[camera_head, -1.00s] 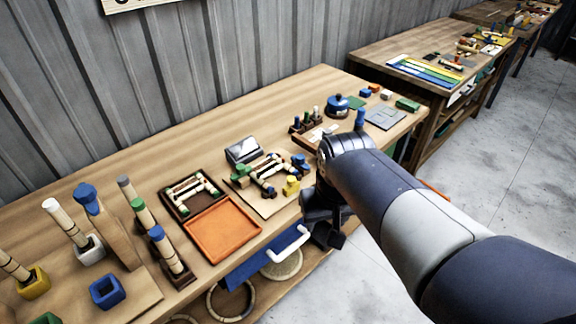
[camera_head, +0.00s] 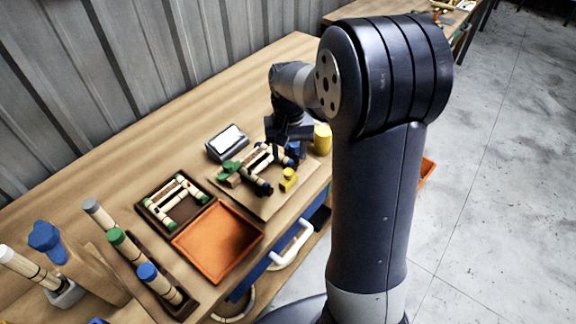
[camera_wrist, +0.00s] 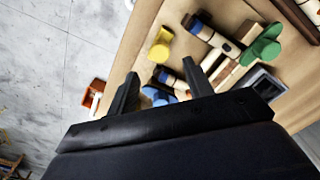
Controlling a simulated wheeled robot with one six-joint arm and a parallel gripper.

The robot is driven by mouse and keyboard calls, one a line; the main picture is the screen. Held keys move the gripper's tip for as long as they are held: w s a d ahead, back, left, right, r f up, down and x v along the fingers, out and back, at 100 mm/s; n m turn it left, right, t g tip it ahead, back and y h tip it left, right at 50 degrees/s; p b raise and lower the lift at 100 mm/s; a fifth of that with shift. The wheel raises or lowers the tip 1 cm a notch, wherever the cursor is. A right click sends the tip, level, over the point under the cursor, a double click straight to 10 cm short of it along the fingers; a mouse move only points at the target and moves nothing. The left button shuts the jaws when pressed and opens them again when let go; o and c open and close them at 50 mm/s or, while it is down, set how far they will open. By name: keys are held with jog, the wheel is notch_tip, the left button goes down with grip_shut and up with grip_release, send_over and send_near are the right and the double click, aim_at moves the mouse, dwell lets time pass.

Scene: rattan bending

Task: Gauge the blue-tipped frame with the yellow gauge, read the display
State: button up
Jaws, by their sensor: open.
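The blue-tipped frame (camera_head: 262,158), of pale rods with dark bands, lies on a wooden board (camera_head: 262,205) beside green parts (camera_head: 229,168). In the wrist view, a blue-tipped rod (camera_wrist: 205,32) shows near the top. The yellow gauge (camera_head: 288,181) stands at the board's right front side and also shows in the wrist view (camera_wrist: 160,46). The grey display box (camera_head: 227,145) stands behind the board; its pale screen shows no readable figures. My gripper (camera_wrist: 160,85) is open above the board's far right end, with blue parts (camera_wrist: 160,97) between or below its fingers.
A green-tipped frame (camera_head: 178,201) lies in a dark tray left of the board. An orange tray (camera_head: 218,243) lies in front. A yellow cylinder (camera_head: 322,139) stands by my arm. The table behind the display is clear.

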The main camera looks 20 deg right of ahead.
aim_at(288, 171)
notch_tip(288, 171, down, 7)
jog(key=shift+r, duration=0.2)
grip_shut()
dwell(0.6)
